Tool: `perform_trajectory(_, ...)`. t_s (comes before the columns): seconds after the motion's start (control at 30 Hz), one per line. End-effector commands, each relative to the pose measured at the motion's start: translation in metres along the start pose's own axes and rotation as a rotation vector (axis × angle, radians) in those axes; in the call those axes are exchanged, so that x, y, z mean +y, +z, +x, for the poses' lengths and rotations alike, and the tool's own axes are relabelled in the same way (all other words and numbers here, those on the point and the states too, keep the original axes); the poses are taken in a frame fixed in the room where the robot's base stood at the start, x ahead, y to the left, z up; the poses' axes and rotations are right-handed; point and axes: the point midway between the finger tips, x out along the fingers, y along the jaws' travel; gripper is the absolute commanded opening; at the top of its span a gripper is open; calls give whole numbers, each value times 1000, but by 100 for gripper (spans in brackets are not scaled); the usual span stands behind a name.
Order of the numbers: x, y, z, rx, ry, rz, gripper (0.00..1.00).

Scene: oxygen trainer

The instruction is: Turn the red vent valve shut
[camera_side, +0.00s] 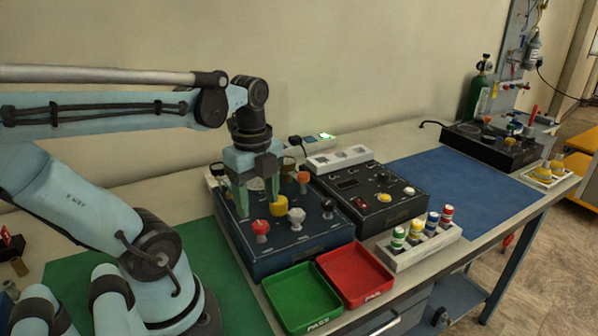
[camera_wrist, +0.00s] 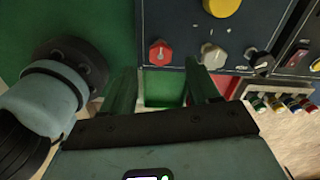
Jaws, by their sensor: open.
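The red vent valve (camera_side: 261,228) is a red knob on a stem at the front left of the dark blue panel box (camera_side: 295,246). In the wrist view the red knob (camera_wrist: 160,53) has a pale pointer mark and lies just beyond the fingertips, roughly centred between them. My gripper (camera_side: 257,207) is open, with its green fingers pointing down over the panel near the red knob. In the wrist view the two fingers (camera_wrist: 161,72) stand apart with nothing between them. I cannot tell the exact height gap to the knob.
A yellow knob (camera_side: 278,206), a white knob (camera_side: 296,216) and a black knob (camera_side: 327,206) stand close by on the panel. Green (camera_side: 301,297) and red (camera_side: 355,274) trays lie in front. A second dark box (camera_side: 368,200) sits to the right.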

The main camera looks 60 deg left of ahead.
Motion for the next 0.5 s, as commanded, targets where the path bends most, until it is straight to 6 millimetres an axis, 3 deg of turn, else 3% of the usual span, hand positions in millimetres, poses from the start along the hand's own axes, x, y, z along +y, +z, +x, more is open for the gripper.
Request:
perform_trajectory(0.3, 0, 0, -46, 0, 0, 0, 60)
perform_trajectory(0.5, 0, 0, -64, 0, 0, 0, 60)
